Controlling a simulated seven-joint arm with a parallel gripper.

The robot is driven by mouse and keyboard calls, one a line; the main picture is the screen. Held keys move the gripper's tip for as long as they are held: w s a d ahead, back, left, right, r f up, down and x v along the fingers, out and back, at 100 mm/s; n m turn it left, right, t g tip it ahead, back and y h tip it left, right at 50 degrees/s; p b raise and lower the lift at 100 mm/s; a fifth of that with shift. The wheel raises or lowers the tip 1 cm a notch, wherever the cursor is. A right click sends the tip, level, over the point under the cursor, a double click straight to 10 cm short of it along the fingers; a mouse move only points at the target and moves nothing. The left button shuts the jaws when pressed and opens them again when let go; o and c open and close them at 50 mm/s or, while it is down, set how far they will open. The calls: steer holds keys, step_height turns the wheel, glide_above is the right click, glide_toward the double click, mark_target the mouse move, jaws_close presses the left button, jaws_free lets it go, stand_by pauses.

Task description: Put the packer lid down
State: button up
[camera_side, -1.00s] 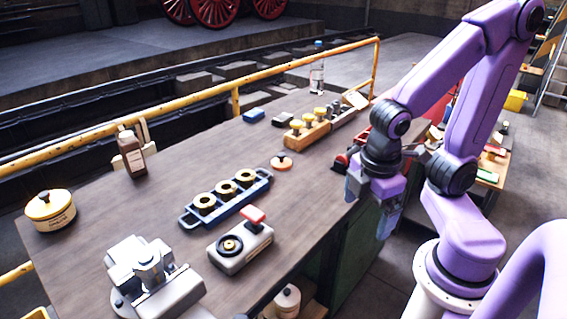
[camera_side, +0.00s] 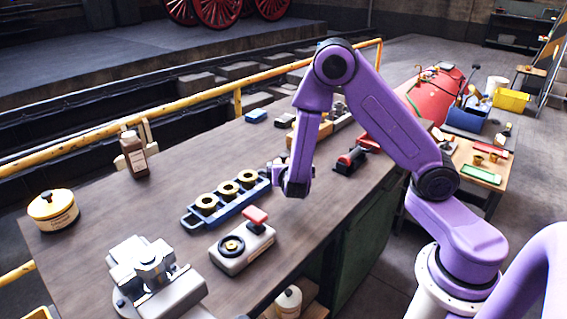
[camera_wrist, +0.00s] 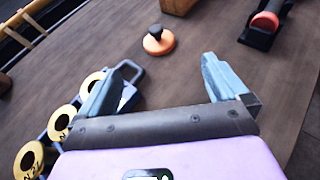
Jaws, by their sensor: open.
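The packer lid appears to be the orange disc with a black knob (camera_wrist: 158,41), lying flat on the bench, knob up. In the wrist view it lies beyond and between my fingertips, apart from them. In the side view my arm hides it. My gripper (camera_wrist: 158,78) is open, with nothing between its fingers. In the side view my gripper (camera_side: 278,178) is low over the bench, at the right end of the blue tray. A grey device with a black ring and a red handle (camera_side: 240,248) stands on the bench in front of the tray.
The blue tray (camera_side: 190,218) holds three brass rings close to my left finger. A black and red tool (camera_side: 350,160) lies to the right. A wooden block (camera_wrist: 178,5) stands behind the lid. A bottle (camera_side: 133,155) and a cream tin (camera_side: 53,210) stand left.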

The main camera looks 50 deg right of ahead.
mark_target(284, 160)
steer(key=shift+w+d+f+n, duration=0.15)
steer(key=shift+w+f+n, duration=0.15)
steer(key=shift+w+f, duration=0.2)
steer(key=x, duration=1.7)
steer(key=shift+r, duration=0.1)
steer(key=c, duration=1.1)
steer(key=shift+r, duration=0.5)
step_height(284, 160, up, 2)
steer(key=shift+r, duration=0.1)
steer(key=s+a+r, duration=0.1)
steer(key=s+r, duration=0.2)
steer(key=s, duration=0.1)
steer(key=s+a+r, duration=0.2)
steer(key=s+r, duration=0.1)
steer(key=s, duration=0.2)
steer(key=s+a+r, duration=0.1)
steer(key=s+r, duration=0.2)
steer(key=s, duration=0.1)
steer(key=shift+s+a+r, duration=0.15)
steer(key=shift+s+r, duration=0.1)
steer(key=shift+r, duration=0.15)
